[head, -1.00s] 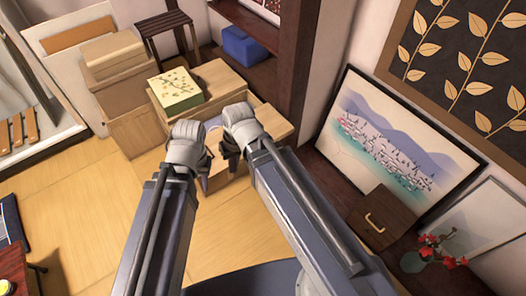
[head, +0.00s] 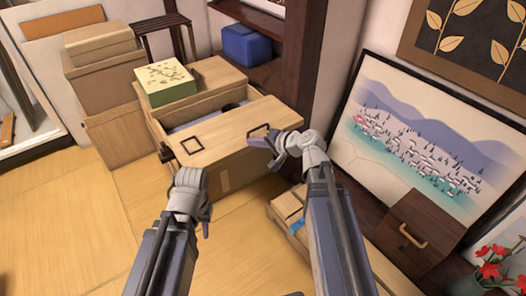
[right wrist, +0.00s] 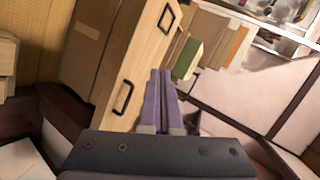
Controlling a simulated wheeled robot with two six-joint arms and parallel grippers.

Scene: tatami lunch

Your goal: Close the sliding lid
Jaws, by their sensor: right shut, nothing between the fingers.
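The light-wood chest (head: 225,180) stands past my grippers in the head view. Its sliding lid (head: 235,130) sits shifted toward the front, leaving a gap at the back that shows the inside (head: 200,116).
A green patterned box (head: 166,82) stands on the chest's back part. Stacked boxes (head: 104,65) are at left and a blue box (head: 246,46) is on the shelf behind. A low wooden box (head: 290,215) lies right of the chest. Open tatami (head: 80,220) is at left.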

